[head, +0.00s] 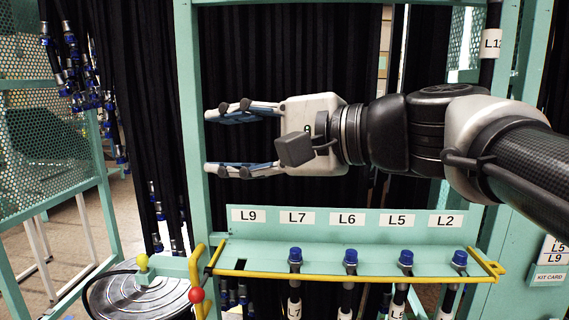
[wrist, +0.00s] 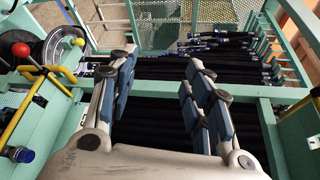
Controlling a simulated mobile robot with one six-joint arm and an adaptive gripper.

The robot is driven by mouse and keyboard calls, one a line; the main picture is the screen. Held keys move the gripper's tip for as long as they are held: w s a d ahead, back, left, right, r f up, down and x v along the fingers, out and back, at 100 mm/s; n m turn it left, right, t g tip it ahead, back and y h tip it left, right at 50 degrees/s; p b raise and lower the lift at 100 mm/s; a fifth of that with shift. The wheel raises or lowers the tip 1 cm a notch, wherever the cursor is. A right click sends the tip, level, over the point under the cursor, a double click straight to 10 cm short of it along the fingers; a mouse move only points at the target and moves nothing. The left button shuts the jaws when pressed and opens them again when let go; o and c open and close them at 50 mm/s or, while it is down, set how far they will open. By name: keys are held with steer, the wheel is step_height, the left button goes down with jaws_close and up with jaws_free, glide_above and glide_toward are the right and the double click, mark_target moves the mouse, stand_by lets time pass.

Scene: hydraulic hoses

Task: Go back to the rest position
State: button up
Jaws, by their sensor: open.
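My gripper (head: 240,141) is open and empty in the head view. It points left, level, above the label plate of the hose rack and in front of the black hanging hoses. In the wrist view the two fingers of my gripper (wrist: 155,95) stand well apart with nothing between them. A green rack (head: 470,224) below carries the labels L9, L7, L6, L5 and L2. Blue-capped hose ends (head: 295,256) stand in the slots under L7, L6, L5 and L2. The slot under L9 (head: 244,264) shows no hose end.
A yellow bar (head: 340,278) runs along the rack front. A green post (head: 191,120) rises close to my fingertips. More hoses (head: 75,70) hang at far left.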

steer(key=s+d+f+n+g+h, duration=0.1)
steer(key=s+d+f+n+h, duration=0.2)
steer(key=f, duration=0.6)
steer(key=s+d+f+h, duration=0.3)
steer(key=s+f+h, duration=0.1)
steer(key=f, duration=0.6)
steer(key=s+d+f+n+g+h, duration=0.1)
steer(key=s+d+f+n+h, duration=0.1)
steer(key=s+d+f, duration=0.3)
steer(key=s+d+f+n+g+h, duration=0.1)
steer(key=s+d+f+n+h, duration=0.2)
steer(key=d+f, duration=0.7)
steer(key=s+f+h, duration=0.1)
steer(key=s+h, duration=0.1)
steer(key=s, duration=0.1)
steer(key=shift+s+f+n, duration=0.2)
steer(key=shift+f+n, duration=0.1)
steer(key=shift+f, duration=0.1)
